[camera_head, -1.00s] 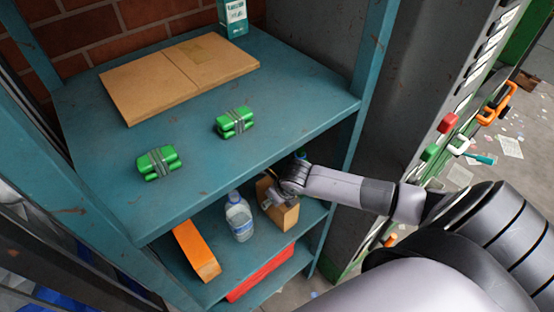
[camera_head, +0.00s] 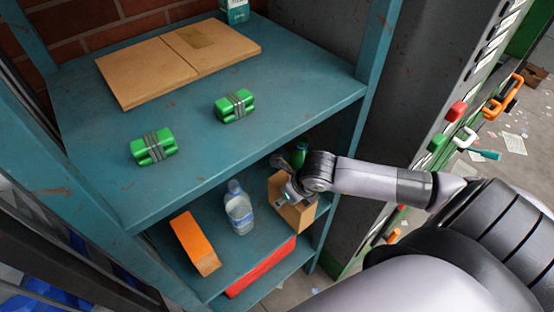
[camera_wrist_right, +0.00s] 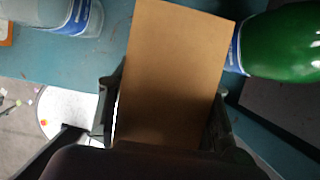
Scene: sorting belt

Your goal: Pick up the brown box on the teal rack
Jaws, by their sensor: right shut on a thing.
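The brown box (camera_head: 297,216) is at the right end of the teal rack's (camera_head: 298,140) middle shelf, at its front edge. My right gripper (camera_head: 290,192) reaches in from the right and is shut on the box. In the right wrist view the box (camera_wrist_right: 178,70) stands between the two fingers of the gripper (camera_wrist_right: 165,112), one on each side. I cannot tell whether the box still touches the shelf. My left gripper is not in view.
A clear bottle (camera_head: 239,212) stands left of the box, and a green bottle (camera_head: 299,155) is close behind it. An orange box (camera_head: 197,245) and a red item (camera_head: 262,268) are lower left. The top shelf holds flat cardboard (camera_head: 180,65) and green bundles (camera_head: 152,147). The rack post is close right.

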